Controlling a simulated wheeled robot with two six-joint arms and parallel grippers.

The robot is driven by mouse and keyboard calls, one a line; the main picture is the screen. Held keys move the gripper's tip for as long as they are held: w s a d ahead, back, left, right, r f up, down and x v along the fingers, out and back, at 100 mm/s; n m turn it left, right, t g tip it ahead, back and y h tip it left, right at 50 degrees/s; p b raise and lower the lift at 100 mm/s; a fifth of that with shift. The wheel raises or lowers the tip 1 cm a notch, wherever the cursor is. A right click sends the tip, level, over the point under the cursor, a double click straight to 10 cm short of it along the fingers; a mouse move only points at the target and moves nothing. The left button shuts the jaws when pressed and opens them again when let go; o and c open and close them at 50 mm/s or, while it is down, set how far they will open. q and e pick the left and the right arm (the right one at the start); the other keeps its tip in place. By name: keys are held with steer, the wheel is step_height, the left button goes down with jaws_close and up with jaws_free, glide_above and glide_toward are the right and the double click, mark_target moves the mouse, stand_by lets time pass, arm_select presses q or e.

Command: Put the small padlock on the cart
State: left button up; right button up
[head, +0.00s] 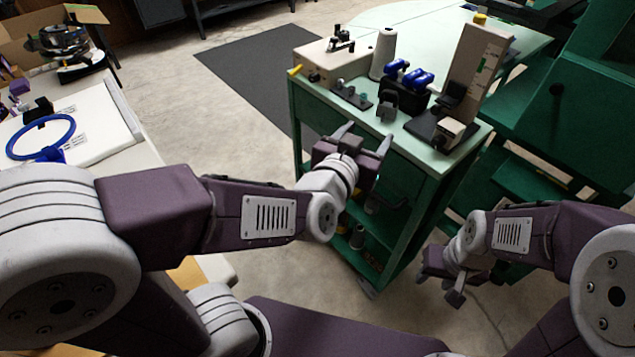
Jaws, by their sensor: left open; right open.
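The green cart (411,190) with a pale top stands right of centre in the head view. A small grey block with a dark upper part (386,110), possibly the small padlock, is at the near edge of the cart top; it is too small to identify surely. My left gripper (364,138) is open and empty, just in front of the cart's near top edge, its fingers pointing towards that block with a gap between them. My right gripper (438,291) is open and low, right of the cart, with nothing seen in it.
The cart top holds a beige box (332,62), a thread cone (383,54), blue rolls (408,76) and a tall beige machine (478,70). A white table (95,140) with a blue hoop (40,138) is at left. Green steps (540,185) stand right. Floor between is clear.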

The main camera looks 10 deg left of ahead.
arm_select(q)
steer(key=s+a+f+g+y, duration=0.1)
steer(key=a+f+g, duration=0.15)
steer(key=f, duration=0.35)
steer(key=s+a+f+g, duration=0.1)
steer(key=a+f+g, duration=0.15)
steer(key=f, duration=0.45)
steer(key=s+a+f+n+g+y, duration=0.2)
steer(key=s+a+f+n+g, duration=0.1)
steer(key=s+a+f+g, duration=0.6)
steer(key=s+a+f, duration=0.1)
steer(key=s, duration=0.3)
steer(key=shift+a+f+y, duration=0.2)
steer(key=shift+f+y, duration=0.05)
steer(key=shift+y, duration=0.05)
